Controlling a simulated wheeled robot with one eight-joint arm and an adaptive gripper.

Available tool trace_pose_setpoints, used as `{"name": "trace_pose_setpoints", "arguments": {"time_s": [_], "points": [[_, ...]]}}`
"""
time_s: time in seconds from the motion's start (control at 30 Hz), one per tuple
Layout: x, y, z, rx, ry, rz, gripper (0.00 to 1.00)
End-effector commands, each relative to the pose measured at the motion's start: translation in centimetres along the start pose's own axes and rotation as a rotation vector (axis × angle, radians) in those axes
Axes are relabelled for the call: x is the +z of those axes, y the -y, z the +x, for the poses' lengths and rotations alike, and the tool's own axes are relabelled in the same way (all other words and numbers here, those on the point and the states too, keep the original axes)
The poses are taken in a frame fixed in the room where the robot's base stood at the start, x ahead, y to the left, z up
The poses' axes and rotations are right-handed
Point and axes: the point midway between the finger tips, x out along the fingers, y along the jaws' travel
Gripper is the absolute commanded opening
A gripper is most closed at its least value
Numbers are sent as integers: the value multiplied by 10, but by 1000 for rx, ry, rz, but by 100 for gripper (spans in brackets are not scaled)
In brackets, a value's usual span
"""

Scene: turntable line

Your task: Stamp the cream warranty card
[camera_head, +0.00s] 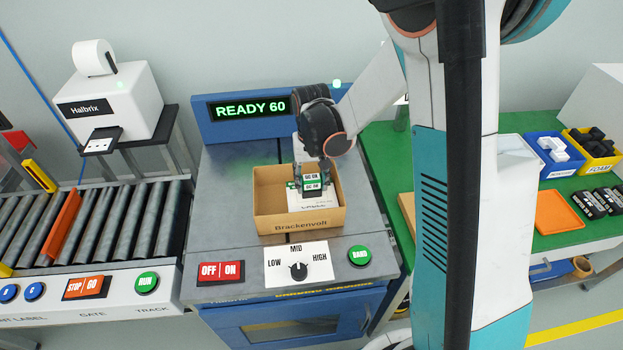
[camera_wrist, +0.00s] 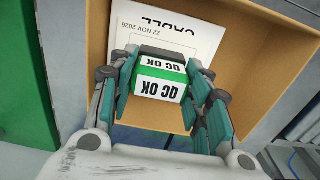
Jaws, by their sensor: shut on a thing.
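My gripper (camera_head: 312,190) reaches down into an open cardboard box (camera_head: 300,221) marked Brackenvolt. It is shut on a green and black stamp (camera_wrist: 160,85) with white QC OK labels; the stamp also shows in the head view (camera_head: 312,179). A pale, off-white card (camera_head: 303,204) lies inside the box, below and beside the stamp. In the wrist view, the card (camera_wrist: 178,24) shows printed text and the date 22 NOV 2026, upside down. The stamp hides part of it. I cannot tell whether the stamp touches the card, or whether this is the warranty card.
The box stands on a grey machine top with a READY 60 display (camera_head: 249,108), OFF/ON buttons (camera_head: 221,272), a dial (camera_head: 298,270) and a green BAND button (camera_head: 359,255). A roller conveyor (camera_head: 95,225) is at left. The green table (camera_head: 480,222) at right holds bins and an orange tray (camera_head: 559,212).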

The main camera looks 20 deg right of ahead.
Motion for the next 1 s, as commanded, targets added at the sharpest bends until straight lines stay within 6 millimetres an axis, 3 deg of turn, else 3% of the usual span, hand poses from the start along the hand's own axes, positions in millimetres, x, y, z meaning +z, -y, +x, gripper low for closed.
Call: {"name": "trace_pose_setpoints", "arguments": {"time_s": [0.27, 1.0], "points": [[0, 0, -6, 0, 0, 0, 29], [0, 0, -60, 0, 0, 0, 29]]}}
